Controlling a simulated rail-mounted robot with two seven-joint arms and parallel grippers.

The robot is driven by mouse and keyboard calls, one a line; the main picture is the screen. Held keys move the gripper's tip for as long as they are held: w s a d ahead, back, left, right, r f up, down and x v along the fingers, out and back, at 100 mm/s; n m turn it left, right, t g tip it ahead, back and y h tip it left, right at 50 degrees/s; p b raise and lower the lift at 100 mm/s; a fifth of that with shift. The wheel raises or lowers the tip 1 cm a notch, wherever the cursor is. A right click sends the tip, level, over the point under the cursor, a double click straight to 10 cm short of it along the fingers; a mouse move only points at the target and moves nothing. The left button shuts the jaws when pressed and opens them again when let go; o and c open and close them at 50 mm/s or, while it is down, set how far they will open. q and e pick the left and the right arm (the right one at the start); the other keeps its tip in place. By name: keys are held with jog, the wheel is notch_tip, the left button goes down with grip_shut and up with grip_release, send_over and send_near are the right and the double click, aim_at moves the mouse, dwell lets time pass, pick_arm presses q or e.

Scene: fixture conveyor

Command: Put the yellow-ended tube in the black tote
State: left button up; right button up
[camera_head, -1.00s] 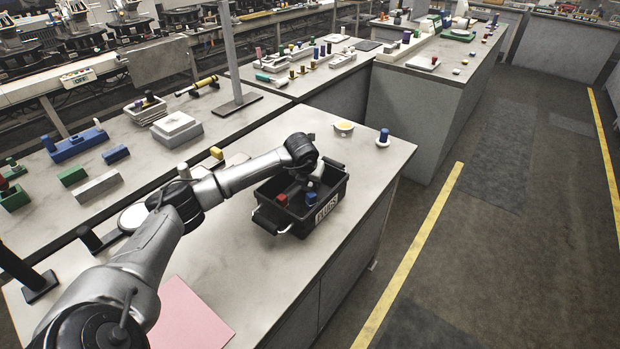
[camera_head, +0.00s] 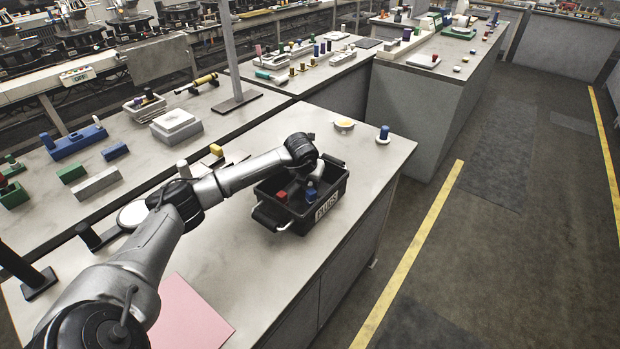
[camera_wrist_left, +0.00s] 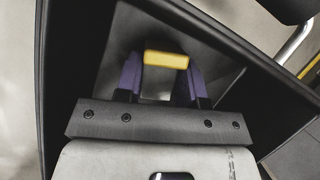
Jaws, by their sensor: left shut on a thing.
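The black tote (camera_head: 342,189) stands on the near bench with a "PLUGS" label on its outer wall. My left gripper (camera_head: 314,182) reaches down inside it. In the left wrist view, the purple fingertips of my left gripper (camera_wrist_left: 164,75) are shut on the yellow end (camera_wrist_left: 166,60) of the tube, with the dark tote walls around. The rest of the tube is hidden in that view, and I cannot tell whether it touches the tote floor. A red plug (camera_head: 281,196) and a blue plug (camera_head: 311,194) are in the tote. My right gripper is not in view.
A white-and-yellow dish (camera_head: 344,125) and a blue-topped piece (camera_head: 383,134) stand behind the tote. A pink sheet (camera_head: 188,315) lies on the bench at the front left. A grey post (camera_head: 230,50) rises from the bench behind. The bench right of the tote is clear.

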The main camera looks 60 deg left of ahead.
pick_arm(q)
jog(key=shift+f, duration=0.1)
jog(key=o, duration=1)
